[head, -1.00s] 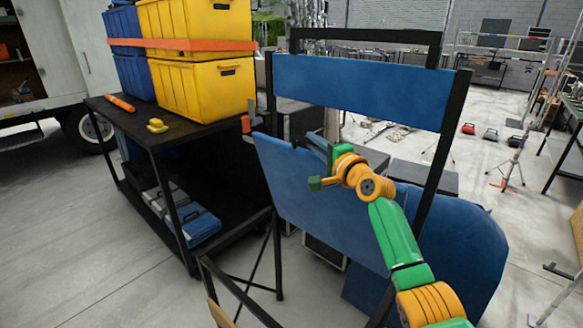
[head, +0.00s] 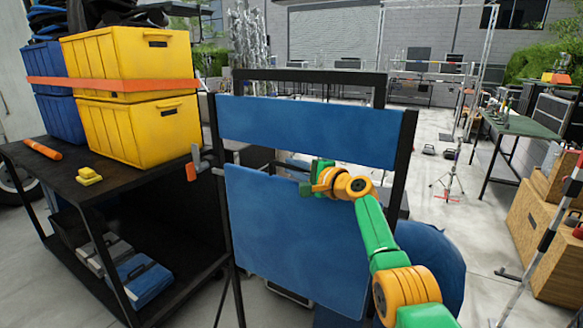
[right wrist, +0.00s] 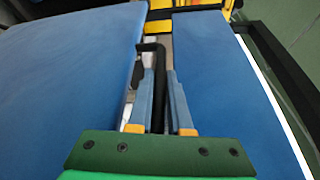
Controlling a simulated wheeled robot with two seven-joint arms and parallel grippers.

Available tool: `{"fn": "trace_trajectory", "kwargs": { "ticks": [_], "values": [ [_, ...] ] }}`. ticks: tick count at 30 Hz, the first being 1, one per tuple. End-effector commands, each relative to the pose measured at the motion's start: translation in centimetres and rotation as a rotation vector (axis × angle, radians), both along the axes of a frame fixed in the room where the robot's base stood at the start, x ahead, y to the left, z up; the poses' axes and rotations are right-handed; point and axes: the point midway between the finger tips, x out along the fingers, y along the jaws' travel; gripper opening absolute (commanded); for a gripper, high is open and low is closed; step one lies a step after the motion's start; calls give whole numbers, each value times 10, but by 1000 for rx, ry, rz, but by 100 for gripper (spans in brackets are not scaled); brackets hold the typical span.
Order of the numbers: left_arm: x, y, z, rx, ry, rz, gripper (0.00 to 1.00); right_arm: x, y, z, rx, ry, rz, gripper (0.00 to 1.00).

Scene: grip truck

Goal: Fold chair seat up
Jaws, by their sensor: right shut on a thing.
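The chair has a black frame (head: 410,150), a blue backrest panel (head: 305,130) and a blue seat panel (head: 285,235). The seat stands nearly upright below the backrest, with a gap between them. My right gripper (head: 314,176) is at the seat's upper edge. In the right wrist view, the seat (right wrist: 60,70) is at left and the backrest (right wrist: 215,70) at right. The right gripper's fingers (right wrist: 160,85) are in the gap, closed around a thin black bar (right wrist: 157,88) beside the seat edge. Its attachment is partly hidden. My left gripper is out of view.
A black cart (head: 120,195) stands left of the chair with yellow bins (head: 135,130), blue bins and an orange bar on it. A rounded blue thing (head: 435,265) is behind my right arm. Wooden crates (head: 535,230) and a green table (head: 520,122) stand at right.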

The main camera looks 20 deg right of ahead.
Motion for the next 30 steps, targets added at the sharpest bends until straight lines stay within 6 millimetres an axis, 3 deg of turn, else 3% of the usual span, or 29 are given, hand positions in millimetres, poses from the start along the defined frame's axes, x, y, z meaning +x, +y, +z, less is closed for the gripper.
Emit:
{"fn": "trace_trajectory", "kwargs": {
  "ticks": [2, 3, 6, 19, 30],
  "values": [
    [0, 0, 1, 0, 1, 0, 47, 0, -3, 7, -1, -15, -9, 0],
    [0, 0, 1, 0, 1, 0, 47, 0, -3, 7, -1, -16, -9, 20],
    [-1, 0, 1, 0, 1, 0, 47, 0, -3, 7, -1, -15, -9, 47],
    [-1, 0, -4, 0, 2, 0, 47, -4, -4, 3, -2, -13, -7, 47],
    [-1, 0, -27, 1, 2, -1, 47, -43, -15, 3, -3, -12, -8, 47]
  ]
}}
